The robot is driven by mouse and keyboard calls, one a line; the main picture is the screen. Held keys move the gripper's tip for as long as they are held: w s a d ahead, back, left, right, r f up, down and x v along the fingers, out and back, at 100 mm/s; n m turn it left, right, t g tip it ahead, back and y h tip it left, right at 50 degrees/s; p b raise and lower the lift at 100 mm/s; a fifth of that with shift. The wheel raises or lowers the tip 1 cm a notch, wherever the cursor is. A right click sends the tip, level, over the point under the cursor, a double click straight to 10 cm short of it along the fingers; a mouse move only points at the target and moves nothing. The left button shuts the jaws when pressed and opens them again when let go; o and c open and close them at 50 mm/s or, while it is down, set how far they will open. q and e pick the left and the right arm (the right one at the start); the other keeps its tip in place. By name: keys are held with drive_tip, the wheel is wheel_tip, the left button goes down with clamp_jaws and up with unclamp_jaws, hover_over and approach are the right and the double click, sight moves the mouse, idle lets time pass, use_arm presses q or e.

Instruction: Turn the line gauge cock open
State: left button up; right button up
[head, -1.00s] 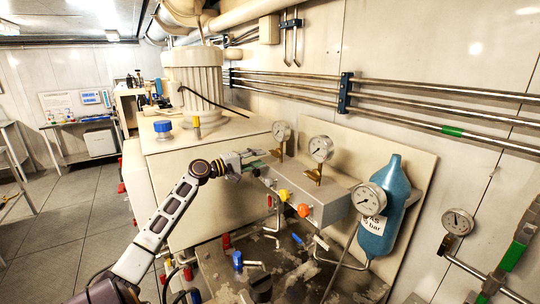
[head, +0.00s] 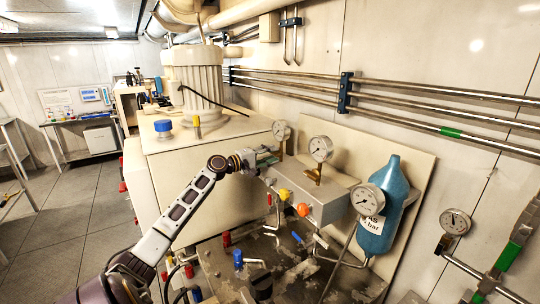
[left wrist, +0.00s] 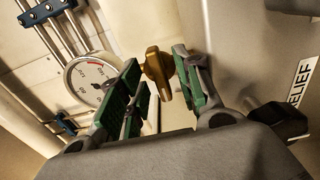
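A brass cock (left wrist: 157,70) with a flat, rounded handle stands between the fingertips of my left gripper (left wrist: 157,62) in the left wrist view. The two green-padded fingers are open, one on each side of the handle, with a gap visible on the left; contact on the right is hard to tell. A round white gauge (left wrist: 92,78) is behind the left finger. In the head view my left gripper (head: 266,160) is at the leftmost gauge (head: 281,131) on the grey block; the gripper partly hides the brass fitting below that gauge. My right gripper is not in view.
The grey block (head: 322,205) also carries a middle gauge (head: 320,148) on a brass fitting and yellow and orange knobs. A blue cylinder (head: 383,210) and another gauge (head: 368,199) stand to the right. A RELIEF label (left wrist: 303,82) shows at right in the wrist view.

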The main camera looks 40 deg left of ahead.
use_arm(q)
clamp_jaws()
